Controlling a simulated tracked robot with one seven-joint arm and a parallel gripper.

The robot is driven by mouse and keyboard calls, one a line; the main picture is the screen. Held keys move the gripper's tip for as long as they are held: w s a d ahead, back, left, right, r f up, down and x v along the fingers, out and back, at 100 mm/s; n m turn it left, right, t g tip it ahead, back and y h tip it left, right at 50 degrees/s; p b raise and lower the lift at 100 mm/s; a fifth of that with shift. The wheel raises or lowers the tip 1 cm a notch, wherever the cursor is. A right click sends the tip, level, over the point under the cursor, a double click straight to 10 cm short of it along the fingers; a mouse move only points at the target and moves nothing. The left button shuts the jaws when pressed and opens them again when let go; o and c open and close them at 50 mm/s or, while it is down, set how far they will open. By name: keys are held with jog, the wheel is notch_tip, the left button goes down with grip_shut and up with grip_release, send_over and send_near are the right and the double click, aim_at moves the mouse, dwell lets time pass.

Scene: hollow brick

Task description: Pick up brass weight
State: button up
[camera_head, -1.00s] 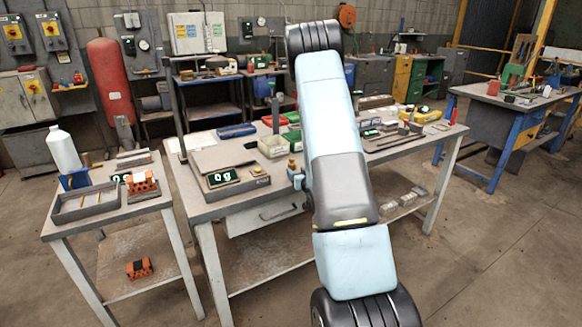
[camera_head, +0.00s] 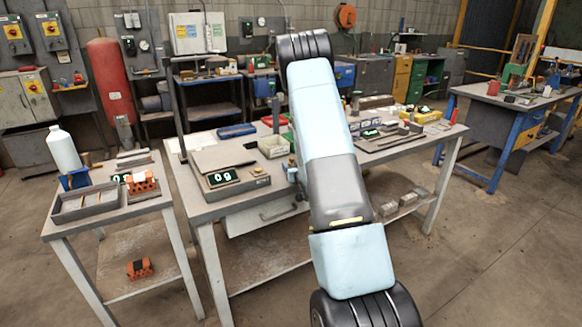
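A small brass-coloured piece (camera_head: 87,159) stands on the left table behind the grey tray; it is too small to identify surely as the brass weight. Another small brownish piece (camera_head: 292,161) shows on the middle bench at the left edge of my arm, mostly covered by it. A scale (camera_head: 236,184) with a green display reading 0 g sits at the front left of the bench. My arm rises across the middle of the view and hides part of the bench. My gripper is not visible.
A white bottle (camera_head: 63,148), a grey tray (camera_head: 86,203) and an orange hollow brick (camera_head: 142,182) are on the left table. Another orange brick (camera_head: 139,268) lies on its lower shelf. A blue case (camera_head: 237,131) and a pale bin (camera_head: 273,146) stand farther back.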

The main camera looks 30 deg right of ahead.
grip_shut()
dwell(0.3)
jog(key=shift+r, duration=0.15)
